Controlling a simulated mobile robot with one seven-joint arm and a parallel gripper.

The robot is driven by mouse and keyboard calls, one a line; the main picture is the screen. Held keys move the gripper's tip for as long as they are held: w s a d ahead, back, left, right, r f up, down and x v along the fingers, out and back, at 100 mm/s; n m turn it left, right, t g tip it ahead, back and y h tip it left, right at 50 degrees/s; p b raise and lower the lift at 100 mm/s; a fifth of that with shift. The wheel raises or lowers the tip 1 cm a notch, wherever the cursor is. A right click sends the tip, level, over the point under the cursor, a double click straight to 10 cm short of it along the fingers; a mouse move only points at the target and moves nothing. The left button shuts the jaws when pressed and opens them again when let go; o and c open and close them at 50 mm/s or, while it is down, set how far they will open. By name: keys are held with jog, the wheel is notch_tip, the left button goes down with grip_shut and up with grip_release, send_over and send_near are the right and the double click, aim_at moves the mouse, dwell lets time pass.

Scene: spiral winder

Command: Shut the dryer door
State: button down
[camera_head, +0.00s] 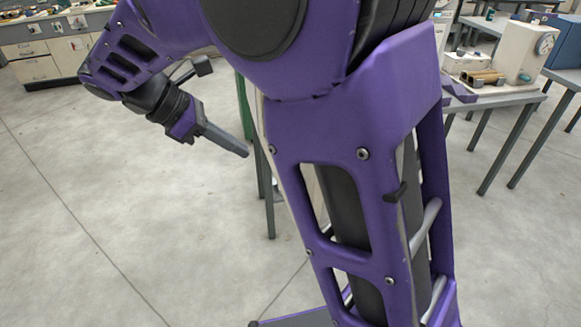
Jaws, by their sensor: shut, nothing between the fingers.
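My gripper (243,152) is left of the middle, past my purple arm, pointing down and to the right. Its fingers are together and nothing shows between them. It is over open floor, near dark table legs partly hidden behind my arm. I cannot make out a dryer door for certain. My own arm and body cover the middle of the view and may hide it.
A cream box with a round dial (520,50) and brass-coloured tubes (483,77) stand on a grey table (500,101) at right. A blue cabinet (565,42) is behind. A drawer bench (35,68) stands at far left. The left floor (100,200) is clear.

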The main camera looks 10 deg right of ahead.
jog(key=d+f+b, duration=0.1)
jog(key=d+f, duration=0.5)
jog(key=d, duration=0.5)
jog(key=shift+s+d+f+h, duration=0.2)
jog(key=shift+s+h, duration=0.1)
jog(key=shift+s, duration=0.1)
jog(key=shift+d+n, duration=0.15)
jog(key=shift+n, duration=0.15)
